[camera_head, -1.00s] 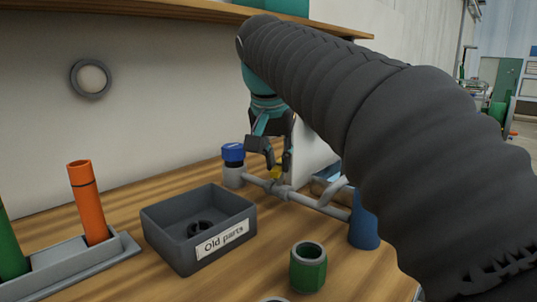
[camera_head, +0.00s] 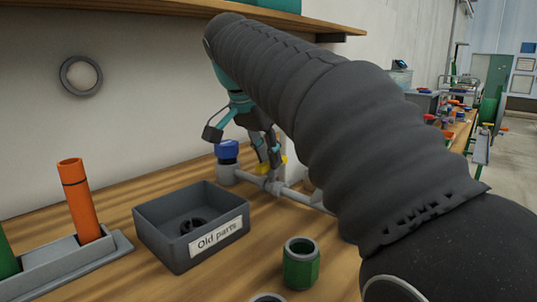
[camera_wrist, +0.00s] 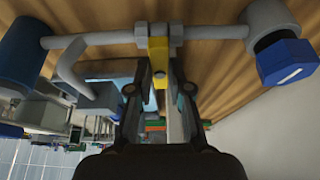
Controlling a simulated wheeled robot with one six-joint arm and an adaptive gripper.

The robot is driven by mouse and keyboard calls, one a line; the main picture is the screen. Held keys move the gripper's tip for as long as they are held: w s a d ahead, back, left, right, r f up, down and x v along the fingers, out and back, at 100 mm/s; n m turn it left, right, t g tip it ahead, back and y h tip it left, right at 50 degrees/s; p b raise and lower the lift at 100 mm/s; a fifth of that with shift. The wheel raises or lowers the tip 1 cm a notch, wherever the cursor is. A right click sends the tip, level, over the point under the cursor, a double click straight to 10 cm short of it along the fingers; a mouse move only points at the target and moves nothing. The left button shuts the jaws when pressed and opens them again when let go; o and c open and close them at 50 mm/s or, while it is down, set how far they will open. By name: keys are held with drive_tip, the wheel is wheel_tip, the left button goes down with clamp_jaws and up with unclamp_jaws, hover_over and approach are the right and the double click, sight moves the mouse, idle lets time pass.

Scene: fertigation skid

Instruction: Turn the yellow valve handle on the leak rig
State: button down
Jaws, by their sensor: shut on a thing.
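The yellow valve handle (camera_wrist: 158,72) sits on the grey valve body of the leak rig's pipe (camera_wrist: 100,38). In the wrist view it lies between the fingertips of my gripper (camera_wrist: 155,85), and the jaws are shut on it. In the head view only a little yellow of the handle (camera_head: 284,164) shows beside my gripper (camera_head: 268,160), which is over the pipe (camera_head: 293,195). The rig has a blue-capped end (camera_head: 227,152) at the left; in the wrist view this blue cap (camera_wrist: 288,62) is at the right and a blue cylinder (camera_wrist: 20,52) at the left.
A grey "Old parts" bin (camera_head: 165,240) with dark rings inside stands left of the rig. A green fitting (camera_head: 301,265) is in front. An orange tube (camera_head: 79,200) stands in a grey holder (camera_head: 75,262) at far left. A wooden shelf (camera_head: 170,12) overhangs the bench.

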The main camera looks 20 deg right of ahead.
drive_tip(key=c, duration=1.1)
unclamp_jaws()
drive_tip(key=shift+a, duration=0.1)
drive_tip(key=shift+s+a+r, duration=0.1)
drive_tip(key=shift+a+r, duration=0.05)
drive_tip(key=shift+r, duration=0.3)
drive_tip(key=v, duration=0.4)
drive_tip(key=shift+s+a, duration=0.1)
drive_tip(key=shift+a, duration=0.2)
drive_tip(key=s+a, duration=0.2)
drive_tip(key=a, duration=0.1)
drive_tip(key=s+a, duration=0.2)
drive_tip(key=a, duration=0.1)
drive_tip(key=s+a, duration=0.2)
drive_tip(key=a, duration=0.1)
drive_tip(key=shift+s+a, duration=0.2)
drive_tip(key=shift+a, duration=0.1)
